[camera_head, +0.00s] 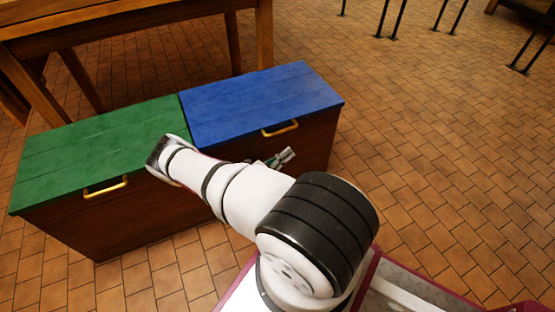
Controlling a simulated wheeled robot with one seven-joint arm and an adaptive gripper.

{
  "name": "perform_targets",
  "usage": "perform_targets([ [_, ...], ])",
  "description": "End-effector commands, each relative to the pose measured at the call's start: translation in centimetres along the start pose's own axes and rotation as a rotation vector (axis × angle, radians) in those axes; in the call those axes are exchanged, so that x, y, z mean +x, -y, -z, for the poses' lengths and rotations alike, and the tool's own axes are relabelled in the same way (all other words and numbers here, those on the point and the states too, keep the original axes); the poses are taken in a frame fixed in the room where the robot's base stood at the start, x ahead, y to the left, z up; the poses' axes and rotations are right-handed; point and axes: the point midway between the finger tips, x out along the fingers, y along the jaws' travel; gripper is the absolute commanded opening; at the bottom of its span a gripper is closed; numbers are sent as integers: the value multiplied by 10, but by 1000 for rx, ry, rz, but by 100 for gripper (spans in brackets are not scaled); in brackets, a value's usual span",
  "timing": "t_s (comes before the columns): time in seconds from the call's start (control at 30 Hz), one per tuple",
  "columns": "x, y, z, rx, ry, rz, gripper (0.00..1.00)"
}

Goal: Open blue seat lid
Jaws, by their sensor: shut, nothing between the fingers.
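The blue seat lid (258,102) lies flat and closed on the right half of a dark wooden bench box (315,145). A brass handle (280,130) sits on its front edge. My gripper (287,156) is in front of the box face, a little below the brass handle and apart from it as far as I can see. Its fingers look shut and empty. My arm's white links hide part of the box front and the gripper's base.
A green lid (100,150) with its own brass handle (105,188) lies closed on the left half of the box. A wooden table (130,22) stands behind. The tiled floor (440,150) to the right is clear, with thin black metal legs (388,18) at the back.

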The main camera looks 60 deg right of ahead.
Motion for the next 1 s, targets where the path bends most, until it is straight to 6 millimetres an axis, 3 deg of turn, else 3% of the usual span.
perform_targets([
  [0.23,50,1,1,0,0,4,0],
  [0.53,54,0,-33,1,-1,1,0],
  [1.0,56,0,-39,1,-1,0,0],
])
